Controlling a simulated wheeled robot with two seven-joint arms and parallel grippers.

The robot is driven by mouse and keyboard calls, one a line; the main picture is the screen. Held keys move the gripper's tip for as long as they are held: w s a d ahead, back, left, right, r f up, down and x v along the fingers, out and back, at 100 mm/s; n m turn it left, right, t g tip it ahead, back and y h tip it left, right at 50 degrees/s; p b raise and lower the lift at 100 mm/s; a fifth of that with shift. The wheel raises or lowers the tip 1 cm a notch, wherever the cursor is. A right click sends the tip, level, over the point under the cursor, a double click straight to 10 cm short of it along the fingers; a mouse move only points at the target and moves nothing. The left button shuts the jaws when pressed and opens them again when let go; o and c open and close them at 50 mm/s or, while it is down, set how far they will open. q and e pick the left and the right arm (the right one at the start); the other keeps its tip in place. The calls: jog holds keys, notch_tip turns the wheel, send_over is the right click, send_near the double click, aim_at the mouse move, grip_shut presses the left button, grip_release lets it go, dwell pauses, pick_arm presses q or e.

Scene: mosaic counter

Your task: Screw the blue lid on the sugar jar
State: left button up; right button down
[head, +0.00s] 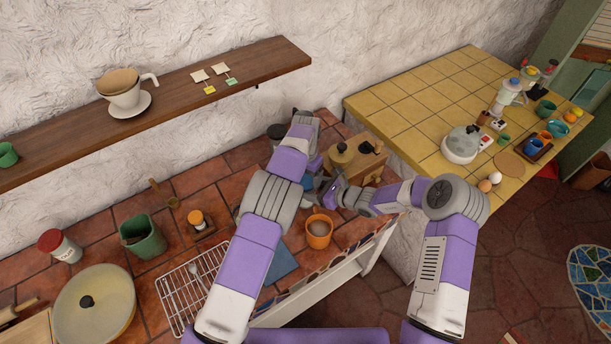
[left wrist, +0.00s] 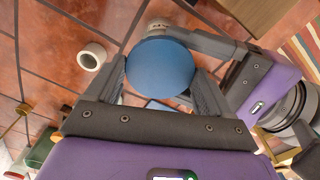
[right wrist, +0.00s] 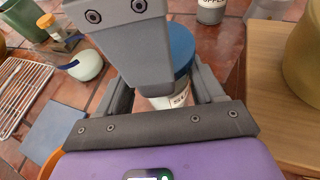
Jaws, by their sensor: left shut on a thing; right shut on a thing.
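The sugar jar (right wrist: 174,101) is white with a partly hidden label. It stands upright between the fingers of my right gripper (right wrist: 168,92), which is shut on it. The round blue lid (right wrist: 181,47) is over the jar's mouth and seems to touch it; I cannot tell whether it is threaded. In the left wrist view the lid (left wrist: 160,66) fills the space between the fingers of my left gripper (left wrist: 160,75), which is shut on it. In the head view my arms mostly hide jar and lid.
A wire rack (head: 181,290) is at left. A pepper jar (right wrist: 211,11) stands behind.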

pick_arm(q)
jog(key=m, duration=0.3)
jog(key=o, duration=1)
jog(key=shift+o, duration=0.2)
jog(key=shift+r, duration=2.3)
jog(key=shift+r+n, duration=1.5)
jog(key=shift+r, duration=0.3)
